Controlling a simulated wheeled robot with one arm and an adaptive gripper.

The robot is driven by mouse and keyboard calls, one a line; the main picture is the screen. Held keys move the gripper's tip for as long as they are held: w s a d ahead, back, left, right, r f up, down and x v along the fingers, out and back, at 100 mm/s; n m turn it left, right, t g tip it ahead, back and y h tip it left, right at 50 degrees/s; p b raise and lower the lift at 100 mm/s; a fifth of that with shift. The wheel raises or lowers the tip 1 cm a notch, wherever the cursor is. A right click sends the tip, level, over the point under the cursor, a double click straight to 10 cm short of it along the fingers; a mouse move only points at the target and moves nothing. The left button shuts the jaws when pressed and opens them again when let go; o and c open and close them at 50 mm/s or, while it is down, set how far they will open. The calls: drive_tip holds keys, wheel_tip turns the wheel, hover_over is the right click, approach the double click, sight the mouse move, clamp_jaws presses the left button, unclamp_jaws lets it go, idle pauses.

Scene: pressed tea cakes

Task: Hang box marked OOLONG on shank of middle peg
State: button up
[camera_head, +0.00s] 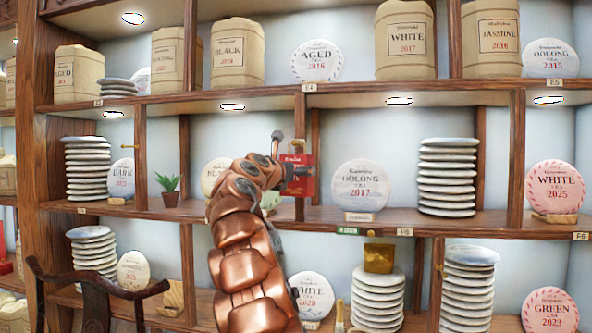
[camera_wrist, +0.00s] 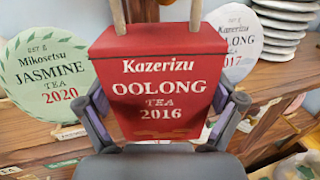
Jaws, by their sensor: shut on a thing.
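In the head view the box (camera_head: 303,178) shows at the right of my gripper (camera_head: 284,172), in front of a shelf divider. A small brass peg (camera_head: 130,146) sticks out from a divider at the left. A brass-coloured bit (camera_head: 297,144) shows just above the box; I cannot tell whether it is a peg or whether the strap touches it.
Round tea cakes stand on the shelves, such as the OOLONG 2017 cake (camera_head: 361,187) right of the box and the JASMINE cake (camera_wrist: 48,78) behind it. A stack of cakes (camera_head: 447,180) stands further right. A small potted plant (camera_head: 169,190) is at left.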

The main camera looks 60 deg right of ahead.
idle(0.4)
drive_tip(key=o, duration=0.9)
drive_tip(key=shift+c, duration=0.2)
drive_tip(key=shift+a, duration=0.15)
drive_tip(key=s+a, duration=0.1)
drive_tip(key=a, duration=1)
drive_tip(key=shift+a, duration=0.35)
drive_tip(key=shift+f, duration=0.1)
